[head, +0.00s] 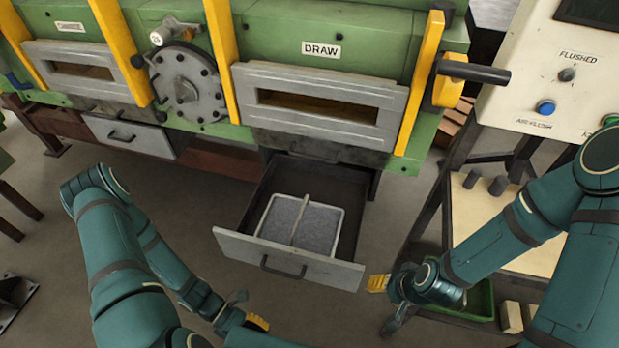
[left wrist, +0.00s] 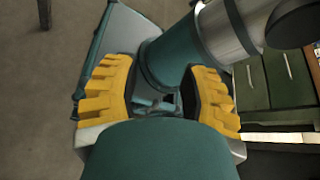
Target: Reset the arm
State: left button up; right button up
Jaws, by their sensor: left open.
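My left arm reaches in from the left in the head view, with its gripper (head: 250,311) low in front of the open drawer (head: 316,270). In the left wrist view the two yellow finger pads of this gripper (left wrist: 160,98) stand apart with nothing held. Teal links of my own body fill much of that view. My right arm comes in from the right, and its gripper (head: 383,305) hangs down just right of the drawer front. Its yellow pad and its other finger are spread apart, and nothing shows between them.
The drawer holds a grey-filled tray (head: 334,211) with a rod across it. The green furnace (head: 280,30) with its "DRAW" door (head: 318,105) stands behind. A control panel (head: 545,70) and a cart (head: 520,240) with a green bin (head: 470,299) stand at right.

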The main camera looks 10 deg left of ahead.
pick_arm(q)
jog(key=w+d+r+m+t+y, duration=0.2)
jog(key=w+d+r+m+y, duration=0.2)
jog(key=w+m, duration=0.4)
jog(key=w+d+r+m+t+y, duration=0.3)
jog(key=w+r+m+y, duration=0.2)
jog(key=w+m, duration=0.3)
jog(key=m, duration=0.4)
jog(key=shift+d+r, duration=0.3)
jog(key=shift+d, duration=0.05)
